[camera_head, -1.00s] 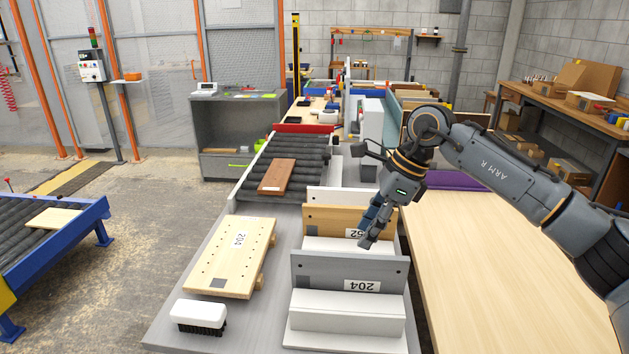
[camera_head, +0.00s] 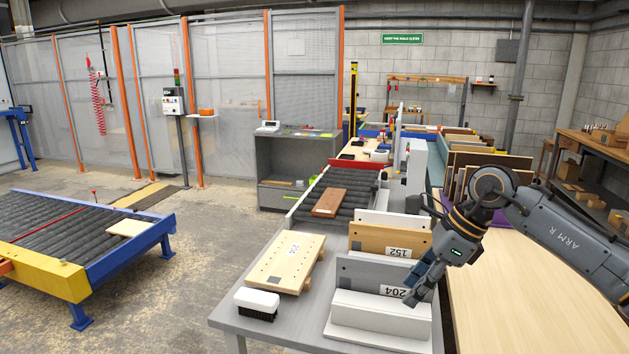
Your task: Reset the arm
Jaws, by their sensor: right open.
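My right arm comes in from the right over the light wooden worktop (camera_head: 520,285). My right gripper (camera_head: 412,296) is open and points down beside the right end of the grey board (camera_head: 362,272) marked 204, partly covering that end. I cannot tell whether it touches the board. No object shows between its fingers. My left gripper is not in view.
The grey board stands upright in a white holder (camera_head: 378,315), with a wooden board (camera_head: 378,238) marked 152 behind. A drilled wooden board (camera_head: 285,262) and a brush (camera_head: 257,303) lie left. A reddish-brown board (camera_head: 329,202) rests on black rollers. A blue-framed conveyor (camera_head: 155,234) stands at far left.

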